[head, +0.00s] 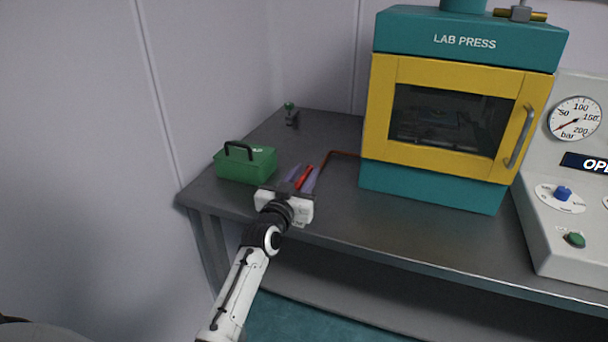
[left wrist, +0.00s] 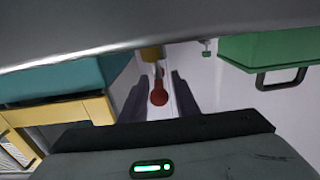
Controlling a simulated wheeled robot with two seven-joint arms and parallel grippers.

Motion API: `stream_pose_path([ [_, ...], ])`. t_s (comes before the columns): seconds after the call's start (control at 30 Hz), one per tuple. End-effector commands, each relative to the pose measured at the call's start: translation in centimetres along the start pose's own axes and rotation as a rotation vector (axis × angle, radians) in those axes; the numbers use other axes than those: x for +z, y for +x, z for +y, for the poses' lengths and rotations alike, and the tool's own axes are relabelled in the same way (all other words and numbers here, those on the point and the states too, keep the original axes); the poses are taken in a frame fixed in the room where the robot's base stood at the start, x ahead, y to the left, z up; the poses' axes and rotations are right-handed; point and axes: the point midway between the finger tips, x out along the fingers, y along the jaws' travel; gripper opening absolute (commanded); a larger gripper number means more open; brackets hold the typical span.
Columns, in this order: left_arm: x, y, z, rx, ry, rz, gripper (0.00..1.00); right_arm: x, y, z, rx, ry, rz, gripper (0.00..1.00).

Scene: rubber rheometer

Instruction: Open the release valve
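The release valve shows as a red lever (head: 305,177) at the front left of the bench. In the left wrist view its red round knob (left wrist: 158,95) stands in front of a brass-coloured body (left wrist: 150,54). My left gripper (head: 301,176) is at the valve, with one finger on each side of the red lever. In the left wrist view the fingers (left wrist: 158,98) are apart, with a visible gap on both sides of the knob. The valve's base is hidden behind the gripper in the head view. My right gripper is not in view.
A green box (head: 245,166) with a black handle stands just left of the gripper. A copper pipe (head: 337,153) runs toward the teal and yellow lab press (head: 475,183). A small green-topped fitting (head: 290,115) is at the back. A control console (head: 560,240) stands right.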

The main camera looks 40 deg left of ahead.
Motion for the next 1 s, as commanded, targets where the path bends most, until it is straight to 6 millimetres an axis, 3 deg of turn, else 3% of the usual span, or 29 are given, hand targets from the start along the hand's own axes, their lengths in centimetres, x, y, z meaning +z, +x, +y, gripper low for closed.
stream_pose_path([
  [0.27, 0.1, -0.4, 0.1, 0.001, 0.000, -0.003, 0.28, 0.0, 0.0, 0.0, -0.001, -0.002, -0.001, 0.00],
  [0.37, 0.2, -1.6, 0.1, 0.001, 0.000, -0.004, 0.28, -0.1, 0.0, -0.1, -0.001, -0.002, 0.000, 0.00],
  [0.7, 0.1, -8.0, 0.0, 0.001, 0.001, -0.003, 0.28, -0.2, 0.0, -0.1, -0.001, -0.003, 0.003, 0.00],
  [1.0, 0.0, -10.3, 0.0, 0.001, 0.000, -0.001, 0.28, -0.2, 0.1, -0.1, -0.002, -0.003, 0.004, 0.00],
])
